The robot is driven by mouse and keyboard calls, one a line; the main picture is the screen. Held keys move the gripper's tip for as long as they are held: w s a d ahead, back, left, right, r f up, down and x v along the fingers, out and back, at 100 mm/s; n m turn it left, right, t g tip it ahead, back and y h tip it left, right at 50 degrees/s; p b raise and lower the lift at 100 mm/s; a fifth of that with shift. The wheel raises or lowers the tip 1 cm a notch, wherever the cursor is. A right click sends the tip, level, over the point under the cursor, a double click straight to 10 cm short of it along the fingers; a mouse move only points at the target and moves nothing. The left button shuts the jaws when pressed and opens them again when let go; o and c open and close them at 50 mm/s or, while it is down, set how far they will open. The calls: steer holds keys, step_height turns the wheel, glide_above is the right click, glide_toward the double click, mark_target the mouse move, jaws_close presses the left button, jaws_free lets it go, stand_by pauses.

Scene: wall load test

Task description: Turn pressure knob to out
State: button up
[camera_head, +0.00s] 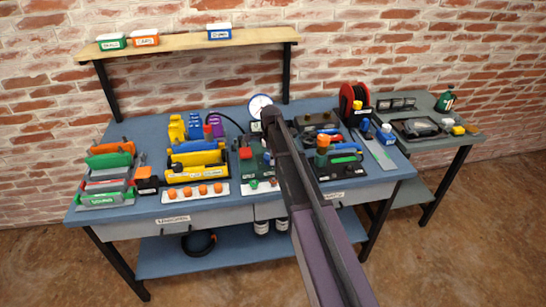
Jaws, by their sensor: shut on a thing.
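A round white dial gauge (260,105) stands at the back of the blue bench. In front of it is a dark green unit (256,163) with a red part (245,153) on top. A small green part (254,184) and a small red part (273,182) sit at its front edge. I cannot tell which part is the pressure knob, or its setting. My dark arm rises from the bottom right and covers the unit's right side. My gripper does not show; the arm hides that area.
To the left are yellow holders (196,163), a white strip (180,195) with orange knobs and a sorting rack (105,188). To the right are an orange-topped green item (322,150), a red reel (350,103) and a grey side table (428,108). A wooden shelf (185,45) hangs above.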

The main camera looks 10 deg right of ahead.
steer(key=n, duration=0.6)
steer(key=shift+a+n, duration=0.25)
steer(key=shift+n, duration=0.15)
steer(key=n, duration=0.3)
steer(key=shift+n, duration=0.4)
steer(key=n, duration=0.3)
steer(key=shift+s+n, duration=0.1)
steer(key=shift+n, duration=0.2)
steer(key=n, duration=0.3)
steer(key=shift+n, duration=0.3)
steer(key=n, duration=0.3)
steer(key=shift+n, duration=0.3)
steer(key=n, duration=0.7)
steer(key=shift+d, duration=0.1)
